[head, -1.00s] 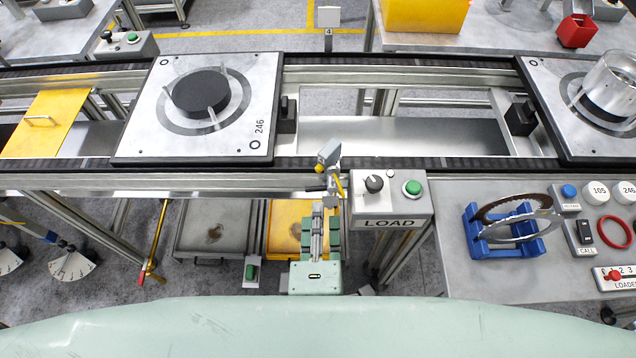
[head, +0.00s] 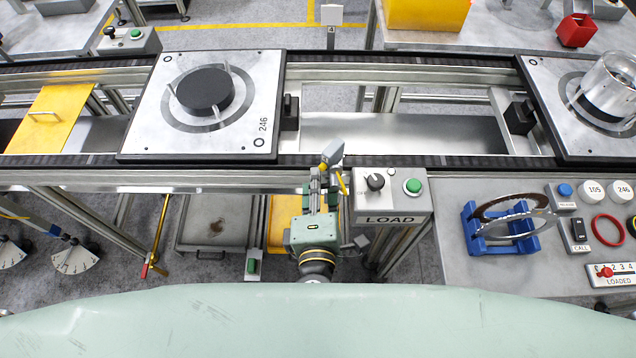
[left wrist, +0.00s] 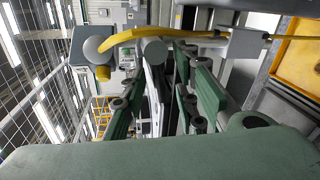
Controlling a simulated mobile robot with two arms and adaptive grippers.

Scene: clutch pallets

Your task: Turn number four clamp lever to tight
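The clamp lever is a yellow handle (head: 342,181) on a grey clamp block (head: 331,152) at the conveyor's near rail, left of the LOAD box. A small tag reading 4 (head: 331,30) stands beyond the conveyor in line with it. My left gripper (head: 318,182) is just below the block, pointing at it. In the left wrist view the yellow lever (left wrist: 125,38) curves across the top, ahead of the fingers. The green finger pads (left wrist: 160,90) are apart, with the clamp's round grey end between or just beyond them; contact cannot be told. My right gripper is out of view.
The LOAD box (head: 391,198) with a black knob and green button is close on the right. A pallet marked 246 (head: 150,120) sits on the conveyor at left. A yellow rod with a red end (head: 156,238) hangs at left. A blue rack (head: 505,229) stands on the right bench.

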